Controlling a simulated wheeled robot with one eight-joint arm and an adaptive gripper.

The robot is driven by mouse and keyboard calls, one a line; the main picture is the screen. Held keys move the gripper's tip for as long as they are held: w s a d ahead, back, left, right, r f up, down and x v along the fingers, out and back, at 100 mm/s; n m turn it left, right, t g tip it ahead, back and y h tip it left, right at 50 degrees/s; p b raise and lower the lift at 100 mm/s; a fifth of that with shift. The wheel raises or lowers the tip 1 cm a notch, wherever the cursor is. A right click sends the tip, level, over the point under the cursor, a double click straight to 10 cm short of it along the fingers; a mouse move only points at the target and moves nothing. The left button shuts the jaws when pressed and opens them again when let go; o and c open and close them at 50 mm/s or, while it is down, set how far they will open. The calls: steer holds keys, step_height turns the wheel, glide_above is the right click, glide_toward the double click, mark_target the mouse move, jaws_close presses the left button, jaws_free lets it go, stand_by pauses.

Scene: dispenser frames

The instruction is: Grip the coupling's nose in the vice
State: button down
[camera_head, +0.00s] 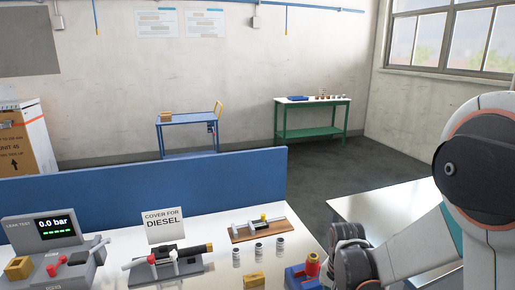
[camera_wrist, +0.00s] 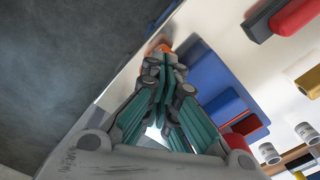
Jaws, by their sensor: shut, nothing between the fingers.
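A blue vice (camera_head: 299,279) stands at the front right of the white bench; it also shows in the wrist view (camera_wrist: 205,75). A red and orange piece (camera_head: 312,264) stands upright at the vice; I cannot tell whether this is the coupling or whether jaws hold it. My gripper (camera_wrist: 164,62) is shut and empty in the wrist view. Its fingertips overlap the vice's left end in the picture, near a small orange part (camera_wrist: 160,49); contact is unclear. In the head view my arm reaches in from the right, beside the vice, and the fingertips cannot be made out.
A leak tester (camera_head: 30,236), a diesel sign (camera_head: 164,226), several small grey cylinders (camera_head: 259,250), a brass block (camera_head: 253,279) and a wooden board (camera_head: 238,236) share the bench.

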steer(key=shift+w+d+f+b, duration=0.1)
steer(key=shift+d+b, duration=0.2)
steer(key=shift+d, duration=0.2)
steer(key=shift+w+d+f+b, duration=0.1)
steer(key=shift+d+b, duration=0.15)
steer(key=shift+d, duration=0.2)
stand_by(1.4)
steer(key=shift+r+p, duration=0.65)
steer(key=shift+r, duration=0.35)
steer(key=shift+a, duration=0.15)
steer(key=shift+s+a, duration=0.15)
steer(key=shift+a, duration=0.45)
steer(key=shift+s+a, duration=0.15)
steer(key=shift+a, duration=0.4)
steer(key=shift+f+b, duration=0.9)
